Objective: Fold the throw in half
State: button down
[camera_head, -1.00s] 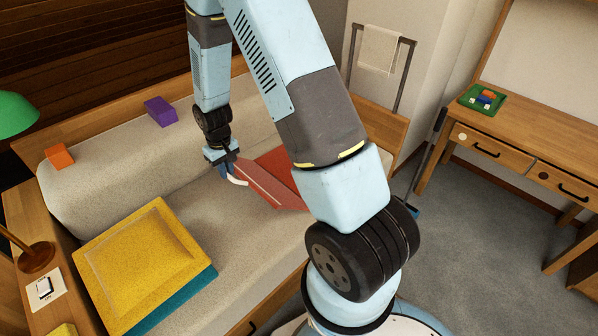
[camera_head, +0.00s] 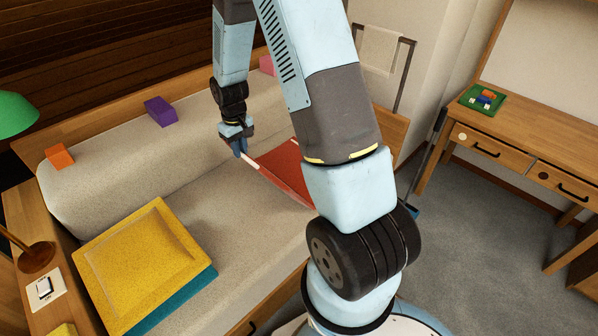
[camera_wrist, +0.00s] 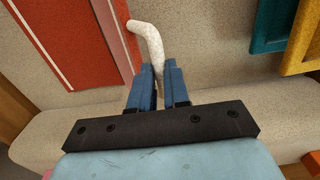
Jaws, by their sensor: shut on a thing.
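The throw (camera_head: 284,174) is red with pale stripes and lies on the right part of the sofa seat, partly hidden behind my arm. It also shows in the wrist view (camera_wrist: 78,40) at upper left. A white, curved, cord-like piece (camera_wrist: 150,42) is at the throw's edge. My gripper (camera_wrist: 158,75) is shut on this white piece, which runs between the blue fingers. In the head view my gripper (camera_head: 240,153) is at the throw's left end, above the seat. The throw's far part is hidden.
The beige sofa (camera_head: 222,200) has bare seat left of the throw. A yellow cushion (camera_head: 145,262) lies over a teal one (camera_head: 190,298) at lower left. A desk (camera_head: 545,140) stands right.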

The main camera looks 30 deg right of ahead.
jog(key=w+d+r, duration=0.1)
jog(key=w+d, duration=0.3)
jog(key=d, duration=1)
jog(key=w+d, duration=0.4)
jog(key=d, duration=1.1)
jog(key=shift+w+r, duration=0.15)
jog(key=shift+r, duration=0.25)
dwell(0.7)
grip_release()
dwell(0.8)
jog(key=shift+r, duration=0.1)
dwell(0.4)
jog(key=shift+r, duration=1.15)
